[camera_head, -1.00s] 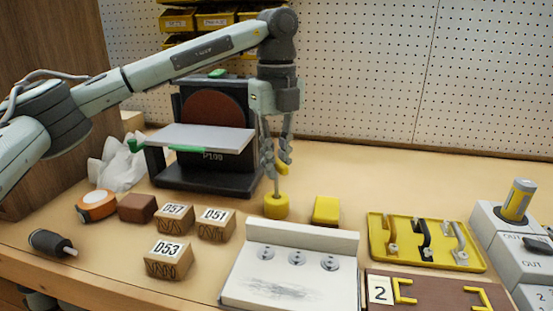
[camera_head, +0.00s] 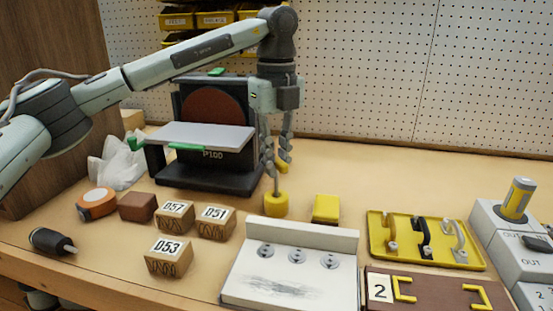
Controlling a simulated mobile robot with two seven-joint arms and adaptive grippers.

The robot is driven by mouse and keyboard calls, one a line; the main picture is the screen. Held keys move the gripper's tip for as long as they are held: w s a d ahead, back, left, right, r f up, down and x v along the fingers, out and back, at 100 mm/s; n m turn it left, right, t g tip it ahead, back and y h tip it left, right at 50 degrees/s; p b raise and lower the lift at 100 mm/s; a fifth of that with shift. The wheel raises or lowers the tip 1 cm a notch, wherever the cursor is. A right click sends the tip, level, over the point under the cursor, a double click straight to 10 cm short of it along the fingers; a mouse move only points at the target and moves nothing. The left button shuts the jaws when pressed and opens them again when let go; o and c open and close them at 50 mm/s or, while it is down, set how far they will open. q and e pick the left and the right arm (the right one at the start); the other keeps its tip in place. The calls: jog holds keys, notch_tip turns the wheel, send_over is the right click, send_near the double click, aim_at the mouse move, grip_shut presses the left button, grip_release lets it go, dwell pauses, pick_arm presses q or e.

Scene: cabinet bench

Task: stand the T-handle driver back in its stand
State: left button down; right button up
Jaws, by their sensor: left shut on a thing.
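My left gripper (camera_head: 278,150) points straight down near the middle of the bench. It is shut on the T-handle driver, whose yellow handle (camera_head: 283,166) shows partly between the fingers. The driver's thin grey shaft (camera_head: 276,184) hangs about upright below the fingers. Its lower end meets the top of a round yellow block (camera_head: 276,205), which looks like the stand. I cannot tell how deep the tip sits in it. The fingers hide most of the handle. My right gripper is not in view.
A disc sander (camera_head: 210,175) stands behind and left of the gripper. A yellow block (camera_head: 326,208) is close right of the stand. Wooden blocks (camera_head: 175,215) lie to the left, a white fixture (camera_head: 290,275) in front, a yellow tray (camera_head: 380,255) to the right. The back right bench is clear.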

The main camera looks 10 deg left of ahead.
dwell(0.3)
pick_arm(q)
jog(key=shift+f+b, duration=1.1)
jog(key=shift+f, duration=0.65)
dwell(1.2)
dwell(0.3)
jog(key=c, duration=1.2)
grip_release()
jog(key=shift+r+p, duration=2.35)
jog(key=shift+r, duration=1.15)
